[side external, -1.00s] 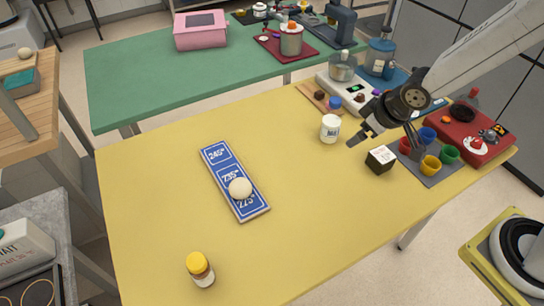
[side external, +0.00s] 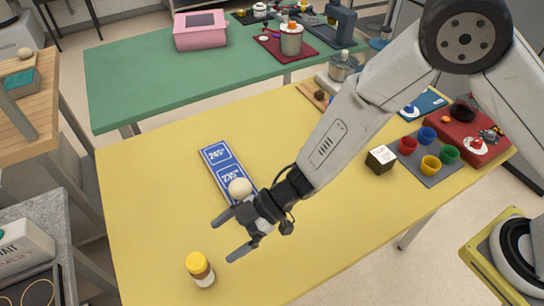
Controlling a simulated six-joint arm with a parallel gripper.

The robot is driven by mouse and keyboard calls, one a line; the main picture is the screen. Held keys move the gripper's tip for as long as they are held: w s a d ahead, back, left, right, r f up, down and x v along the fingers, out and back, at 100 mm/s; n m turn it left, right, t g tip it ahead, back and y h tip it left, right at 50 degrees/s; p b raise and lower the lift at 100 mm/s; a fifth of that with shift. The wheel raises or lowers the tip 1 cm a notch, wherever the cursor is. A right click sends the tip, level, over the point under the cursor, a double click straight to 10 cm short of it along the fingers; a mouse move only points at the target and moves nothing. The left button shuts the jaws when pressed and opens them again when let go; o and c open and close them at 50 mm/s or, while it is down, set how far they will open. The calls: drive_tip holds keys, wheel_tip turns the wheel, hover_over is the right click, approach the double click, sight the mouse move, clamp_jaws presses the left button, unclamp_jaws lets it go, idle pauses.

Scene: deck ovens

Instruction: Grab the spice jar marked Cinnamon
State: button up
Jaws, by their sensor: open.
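My gripper (side external: 224,240) is open and empty, above and slightly to the right of the jar in the picture. Its two fingers are spread and point left, apart from the jar.
A blue board (side external: 214,154) with temperature markings lies behind my gripper, a pale ball (side external: 240,188) on it. A black-and-white cube (side external: 381,159) and coloured cups (side external: 430,165) stand at the right. The table around the jar is clear.

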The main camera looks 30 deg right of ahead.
sight(195, 261)
drive_tip(key=shift+s+x, duration=0.15)
drive_tip(key=shift+x, duration=0.6)
drive_tip(key=shift+s+x, duration=0.2)
drive_tip(key=shift+x, duration=0.6)
drive_tip(key=shift+x, duration=2.6)
drive_tip(key=shift+r, duration=0.1)
clamp_jaws()
drive_tip(key=shift+r, duration=0.1)
